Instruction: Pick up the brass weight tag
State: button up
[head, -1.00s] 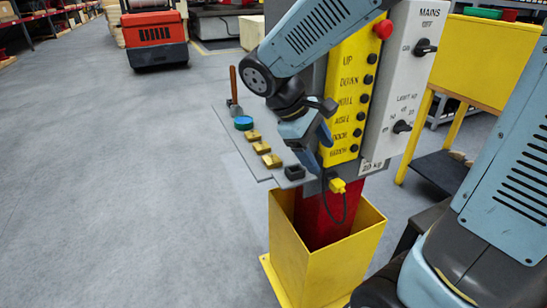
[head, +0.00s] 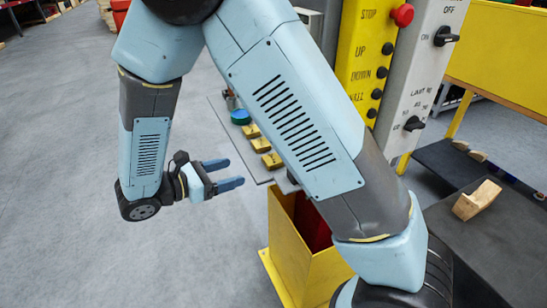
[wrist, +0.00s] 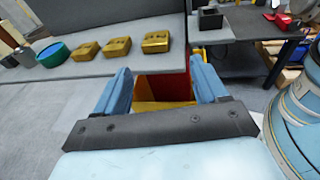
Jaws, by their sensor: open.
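Three brass-coloured blocks sit in a row on a grey shelf (wrist: 118,70); which one is the brass weight tag I cannot tell. In the head view they are the far block (head: 251,131), the middle block (head: 260,144) and the near block (head: 272,160). The wrist view shows a left block (wrist: 84,51), a middle block (wrist: 116,47) and a right block (wrist: 155,41). My gripper (head: 225,174) is open and empty, left of the shelf in the head view. In the wrist view the blocks lie beyond its blue fingers (wrist: 161,64).
A teal round tin (head: 240,117) stands at the blocks' far end. A small black open box (wrist: 210,18) stands at the other end. A yellow bin (head: 300,250) is below the shelf. A yellow control panel (head: 365,50) rises behind. Floor to the left is clear.

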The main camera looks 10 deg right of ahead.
aim_at(268, 160)
jog(key=shift+n+t, duration=0.3)
jog(key=x, duration=1.3)
jog(key=shift+w+f, duration=0.25)
jog(key=shift+f, duration=0.1)
jog(key=c, duration=0.9)
jog(key=shift+a, duration=0.1)
